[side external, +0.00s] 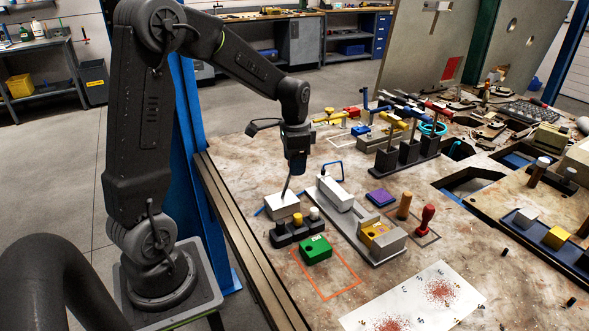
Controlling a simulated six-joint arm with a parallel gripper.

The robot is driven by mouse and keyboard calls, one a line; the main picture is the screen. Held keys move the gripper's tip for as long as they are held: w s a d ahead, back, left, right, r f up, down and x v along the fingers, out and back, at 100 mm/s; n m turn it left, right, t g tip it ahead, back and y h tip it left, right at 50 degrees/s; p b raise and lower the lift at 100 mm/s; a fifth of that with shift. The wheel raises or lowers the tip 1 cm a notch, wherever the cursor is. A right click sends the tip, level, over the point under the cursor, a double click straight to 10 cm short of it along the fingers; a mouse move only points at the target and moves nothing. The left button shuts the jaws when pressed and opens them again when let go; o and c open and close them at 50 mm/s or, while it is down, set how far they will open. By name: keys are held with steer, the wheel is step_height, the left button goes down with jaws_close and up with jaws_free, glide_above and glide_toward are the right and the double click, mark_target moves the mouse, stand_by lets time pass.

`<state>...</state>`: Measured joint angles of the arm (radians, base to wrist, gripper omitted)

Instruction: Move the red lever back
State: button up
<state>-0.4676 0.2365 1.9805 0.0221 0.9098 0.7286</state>
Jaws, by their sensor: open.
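The red lever (437,107) has a red handle on a thin upright rod. It stands at the right end of a row of black blocks (409,152) on a grey base, in the upper right of the side external view.
A green block (315,248), purple block (380,197) and red stamp-like knob (425,219) are nearer. The table has cut-outs at right.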

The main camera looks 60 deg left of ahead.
mark_target(288, 179)
steer(key=shift+f, duration=1.4)
jaws_close()
